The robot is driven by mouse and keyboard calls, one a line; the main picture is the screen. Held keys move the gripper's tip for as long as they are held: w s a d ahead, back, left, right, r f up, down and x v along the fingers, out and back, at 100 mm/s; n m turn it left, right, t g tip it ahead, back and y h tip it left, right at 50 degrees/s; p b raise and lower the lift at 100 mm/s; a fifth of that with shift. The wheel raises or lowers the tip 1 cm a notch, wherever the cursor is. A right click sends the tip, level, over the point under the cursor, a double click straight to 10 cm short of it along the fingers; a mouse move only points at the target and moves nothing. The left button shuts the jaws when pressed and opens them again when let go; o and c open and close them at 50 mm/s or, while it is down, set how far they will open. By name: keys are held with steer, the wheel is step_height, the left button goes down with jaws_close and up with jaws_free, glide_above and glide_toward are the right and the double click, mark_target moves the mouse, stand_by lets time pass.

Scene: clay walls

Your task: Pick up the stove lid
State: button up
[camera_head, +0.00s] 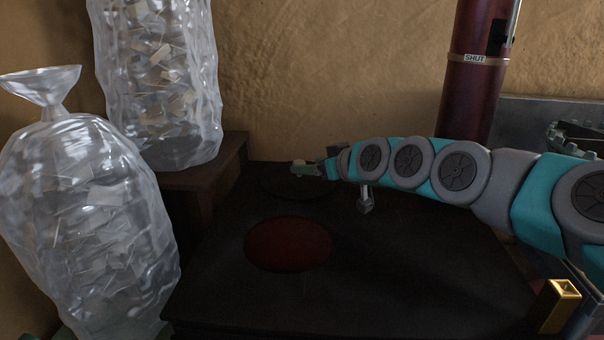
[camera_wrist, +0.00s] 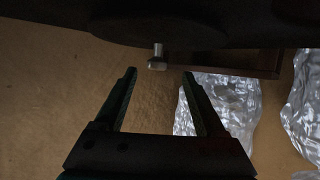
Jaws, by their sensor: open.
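The stove lid (camera_head: 290,188) is a dark round disc lying flat at the back left of the black stove top. In the wrist view, which looks upside down, the lid (camera_wrist: 150,30) is at the top, with a small metal knob (camera_wrist: 157,58) standing out from it. My gripper (camera_head: 308,170) is over the lid in the head view and partly hides the knob. In the wrist view my gripper (camera_wrist: 160,73) is open and empty. The knob appears just beyond the fingertips, in line with the gap between them. I see no contact.
A round dull-red area (camera_head: 288,244) is on the stove top (camera_head: 390,285) in front of the lid. A dark red stovepipe (camera_head: 478,100) rises at the back right. A brown shelf (camera_head: 215,172) and clear bags (camera_head: 95,225) stand at the left. A clay wall is behind.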

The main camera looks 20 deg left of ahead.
mark_target(302, 163)
steer(key=shift+w+p+x, duration=0.2)
steer(key=shift+p+x, duration=0.1)
steer(key=shift+x, duration=2.8)
steer(key=shift+r, duration=0.15)
jaws_close()
steer(key=shift+d, duration=0.1)
